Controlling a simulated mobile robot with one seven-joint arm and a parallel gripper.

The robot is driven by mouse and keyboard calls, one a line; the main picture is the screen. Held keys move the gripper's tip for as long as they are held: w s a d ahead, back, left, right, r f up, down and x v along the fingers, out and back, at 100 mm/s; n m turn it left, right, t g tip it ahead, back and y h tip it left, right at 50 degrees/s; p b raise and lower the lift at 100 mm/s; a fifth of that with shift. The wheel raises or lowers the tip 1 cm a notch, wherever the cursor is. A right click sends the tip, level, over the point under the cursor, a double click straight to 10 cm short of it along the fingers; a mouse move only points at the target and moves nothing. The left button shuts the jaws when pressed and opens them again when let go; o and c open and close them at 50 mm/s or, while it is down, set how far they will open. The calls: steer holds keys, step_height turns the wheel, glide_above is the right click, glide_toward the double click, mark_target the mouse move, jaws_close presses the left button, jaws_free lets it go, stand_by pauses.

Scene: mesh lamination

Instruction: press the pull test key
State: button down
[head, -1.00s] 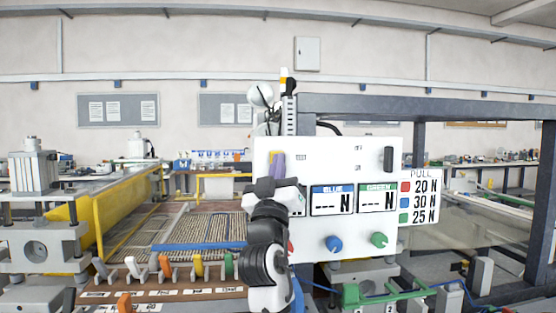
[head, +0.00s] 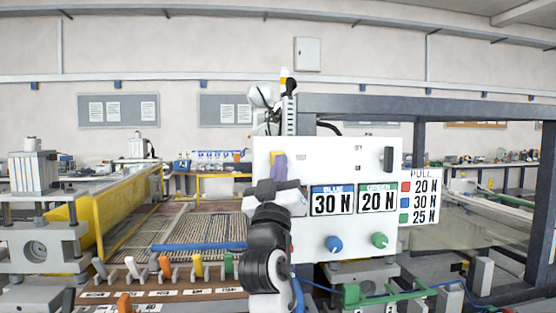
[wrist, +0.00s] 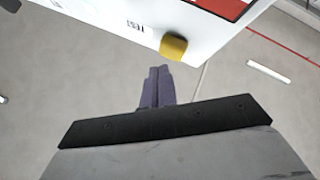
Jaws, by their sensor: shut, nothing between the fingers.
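A yellow key (wrist: 173,46) sticks out from the edge of the white panel (wrist: 125,25) in the wrist view, beside small lettering that seems to read TEST. In the head view a small yellow patch of it (head: 274,154) shows at the upper left of the panel (head: 340,160). My gripper (wrist: 159,69) is shut and empty, its purple fingers pressed together. The fingertips appear just short of the key, with a small gap in the wrist view. In the head view my gripper (head: 279,157) and arm cover the panel's left part.
The blue display (head: 332,201) reads 30 N and the green display (head: 378,199) reads 20 N. A blue knob (head: 334,244) and green knob (head: 380,240) sit below. A PULL card (head: 420,197) lists red 20, blue 30, green 25 N. Coloured levers line the bench at left.

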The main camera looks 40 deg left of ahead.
steer(key=s+d, duration=0.3)
steer(key=shift+s+d, duration=0.15)
steer(key=shift+d, duration=0.25)
stand_by(0.7)
